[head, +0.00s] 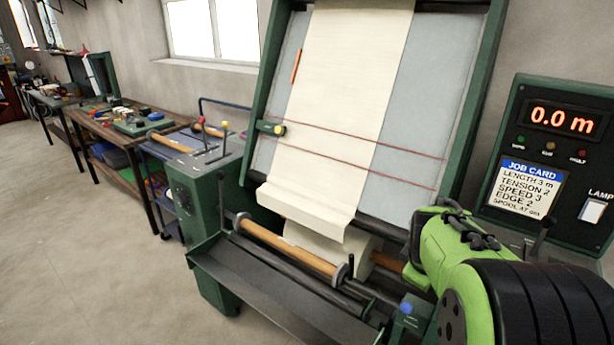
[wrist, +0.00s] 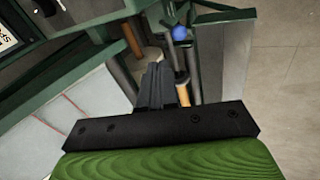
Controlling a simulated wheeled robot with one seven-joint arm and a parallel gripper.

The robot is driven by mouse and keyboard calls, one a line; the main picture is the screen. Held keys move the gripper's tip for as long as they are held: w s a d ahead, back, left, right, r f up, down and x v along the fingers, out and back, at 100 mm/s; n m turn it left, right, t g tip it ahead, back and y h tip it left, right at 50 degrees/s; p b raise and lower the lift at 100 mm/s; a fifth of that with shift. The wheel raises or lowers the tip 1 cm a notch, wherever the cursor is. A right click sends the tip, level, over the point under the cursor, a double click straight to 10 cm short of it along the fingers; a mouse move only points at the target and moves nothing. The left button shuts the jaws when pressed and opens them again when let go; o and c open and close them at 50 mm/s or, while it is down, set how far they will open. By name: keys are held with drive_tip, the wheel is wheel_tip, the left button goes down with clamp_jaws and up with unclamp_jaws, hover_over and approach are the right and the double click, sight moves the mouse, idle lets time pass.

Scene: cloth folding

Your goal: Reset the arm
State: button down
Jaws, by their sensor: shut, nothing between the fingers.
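My arm is the green and black shape at the lower right of the head view, and its fingers cannot be made out there. In the wrist view my gripper (wrist: 156,82) is shut, its dark fingers together with nothing between them. They are in front of the machine's rollers in that view. The cream cloth (head: 355,85) hangs down the tilted green-framed board and gathers in a fold at its lower edge. Two red lines cross it. My gripper is apart from the cloth.
A wooden roller (head: 290,248) and a dark trough (head: 270,295) lie below the cloth. A blue knob (head: 405,308) is beside my arm. A control panel (head: 563,120) reading 0.0 m stands at the right. Workbenches (head: 110,122) line the left wall; the floor (head: 80,240) there is clear.

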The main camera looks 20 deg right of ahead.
drive_tip(key=s+a+r+m+t+y+p, duration=0.1)
drive_tip(key=s+a+r+m+y, duration=0.1)
drive_tip(key=s+a, duration=0.6)
drive_tip(key=s+a+r+m+y+p, duration=0.1)
drive_tip(key=s+a+r+m, duration=0.3)
drive_tip(key=s+a, duration=0.4)
drive_tip(key=a, duration=0.4)
drive_tip(key=shift+s+a+t+y, duration=0.2)
drive_tip(key=shift+s+t+y, duration=0.2)
drive_tip(key=shift+r, duration=0.1)
